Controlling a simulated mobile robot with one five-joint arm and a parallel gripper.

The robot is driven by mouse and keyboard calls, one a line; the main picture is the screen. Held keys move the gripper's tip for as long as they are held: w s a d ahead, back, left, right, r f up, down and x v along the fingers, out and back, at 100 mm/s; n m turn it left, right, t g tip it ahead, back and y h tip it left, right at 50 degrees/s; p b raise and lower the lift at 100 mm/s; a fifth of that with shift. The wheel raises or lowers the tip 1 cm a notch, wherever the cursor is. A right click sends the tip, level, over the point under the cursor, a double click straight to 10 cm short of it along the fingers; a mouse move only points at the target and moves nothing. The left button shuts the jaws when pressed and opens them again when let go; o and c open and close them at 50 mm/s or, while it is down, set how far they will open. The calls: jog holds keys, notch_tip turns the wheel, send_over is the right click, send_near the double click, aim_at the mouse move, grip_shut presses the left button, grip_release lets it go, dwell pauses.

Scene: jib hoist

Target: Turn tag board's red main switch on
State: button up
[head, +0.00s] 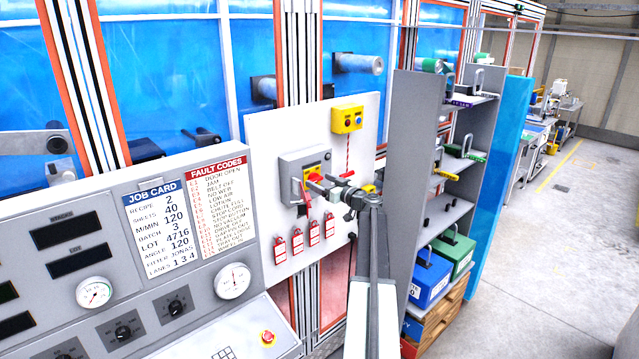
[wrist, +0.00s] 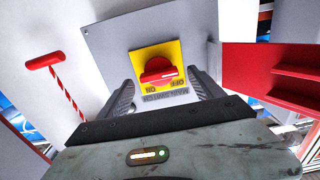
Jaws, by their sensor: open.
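The red main switch (wrist: 157,72) is a red knob on a yellow plate with ON and OFF marks, which read upside down in the wrist view. Its bar lies roughly level across that picture. The plate sits on a grey box (head: 292,163) on the white tag board (head: 270,130). In the head view the red and yellow of the switch (head: 314,174) show just left of my gripper (head: 328,186), partly hidden by it. In the wrist view my gripper (wrist: 161,80) is open, with one finger on each side of the knob. I cannot tell whether either finger touches it.
Several red padlocks (head: 297,239) hang below the box. A yellow button box (head: 347,119) sits above it. A red T-handle (wrist: 45,61) on a striped cord is at left and a red bracket (wrist: 275,72) at right in the wrist view. Grey shelves (head: 402,170) stand right of the board.

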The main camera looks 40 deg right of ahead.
jog(key=shift+w, duration=0.45)
jog(key=shift+s, duration=0.1)
jog(key=c, duration=1.3)
jog(key=shift+a, duration=0.15)
jog(key=shift+c, duration=0.4)
jog(key=shift+d+m, duration=0.25)
jog(key=shift+m, duration=0.45)
jog(key=m, duration=0.7)
jog(key=shift+d, duration=0.15)
jog(key=m, duration=0.4)
jog(key=shift+m, duration=0.3)
jog(key=m, duration=0.4)
jog(key=shift+d+f+m, duration=0.1)
jog(key=shift+m, duration=0.3)
